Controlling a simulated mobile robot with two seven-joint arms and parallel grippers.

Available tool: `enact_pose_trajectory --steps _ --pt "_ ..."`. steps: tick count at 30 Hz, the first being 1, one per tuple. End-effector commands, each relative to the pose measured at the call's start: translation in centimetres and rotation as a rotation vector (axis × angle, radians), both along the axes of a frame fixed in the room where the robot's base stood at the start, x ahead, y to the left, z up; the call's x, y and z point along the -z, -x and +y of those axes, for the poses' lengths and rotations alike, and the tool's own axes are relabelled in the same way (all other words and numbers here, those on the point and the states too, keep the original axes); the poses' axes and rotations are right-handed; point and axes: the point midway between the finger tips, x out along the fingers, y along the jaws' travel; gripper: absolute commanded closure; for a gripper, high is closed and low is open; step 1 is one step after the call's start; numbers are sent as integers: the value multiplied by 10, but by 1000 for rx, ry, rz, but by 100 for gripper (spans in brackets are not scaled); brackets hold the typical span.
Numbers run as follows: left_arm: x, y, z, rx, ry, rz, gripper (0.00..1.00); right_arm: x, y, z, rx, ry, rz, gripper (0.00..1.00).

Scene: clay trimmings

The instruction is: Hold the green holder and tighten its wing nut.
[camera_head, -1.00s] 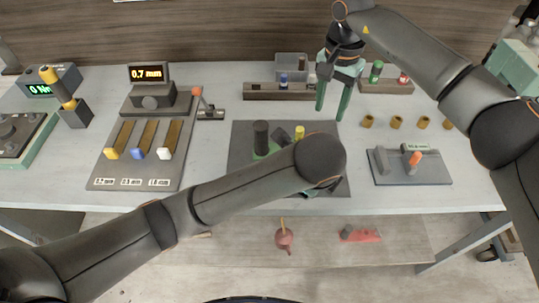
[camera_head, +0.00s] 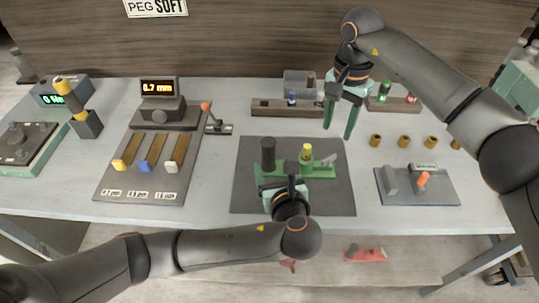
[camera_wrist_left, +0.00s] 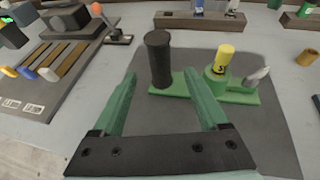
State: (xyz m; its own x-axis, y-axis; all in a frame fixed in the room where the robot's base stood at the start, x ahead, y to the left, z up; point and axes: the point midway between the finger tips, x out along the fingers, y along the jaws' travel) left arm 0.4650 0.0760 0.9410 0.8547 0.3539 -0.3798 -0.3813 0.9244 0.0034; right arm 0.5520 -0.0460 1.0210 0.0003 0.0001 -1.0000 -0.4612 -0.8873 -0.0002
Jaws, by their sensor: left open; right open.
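The green holder (camera_head: 283,169) lies on the dark mat in the middle of the table. It carries a black upright post (camera_head: 268,152) at its left and a yellow-topped cylinder (camera_head: 306,153) right of that. A grey wing nut (camera_head: 328,160) is at its right end. In the left wrist view the holder (camera_wrist_left: 245,96), post (camera_wrist_left: 158,58) and wing nut (camera_wrist_left: 257,77) show beyond the fingers. My left gripper (camera_head: 287,184) is open and empty, just in front of the holder, pointing at it. My right gripper (camera_head: 340,122) is open and empty, above the table behind the holder, pointing down.
The dark mat (camera_head: 246,201) has bare room around the holder. A rack (camera_head: 265,107) stands behind it, and a grey plate (camera_head: 440,190) with an orange-topped part lies at right. Several brass rings (camera_head: 404,141) stand beyond that. A gauge board (camera_head: 128,190) is at left.

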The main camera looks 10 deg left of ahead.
Motion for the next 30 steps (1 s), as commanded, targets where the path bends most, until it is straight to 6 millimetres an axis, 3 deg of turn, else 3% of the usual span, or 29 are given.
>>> enact_pose_trajectory --steps 9,15,29,30 --pt "24 -54 23 -4 0 1 24 0 0 0 0 0 0 50" --pt "35 -77 33 -4 1 2 24 0 0 0 0 0 0 50" --pt "39 -88 36 -2 4 0 24 0 0 0 0 0 0 50" --pt "39 -88 36 -2 4 0 27 0 0 0 0 0 0 50"
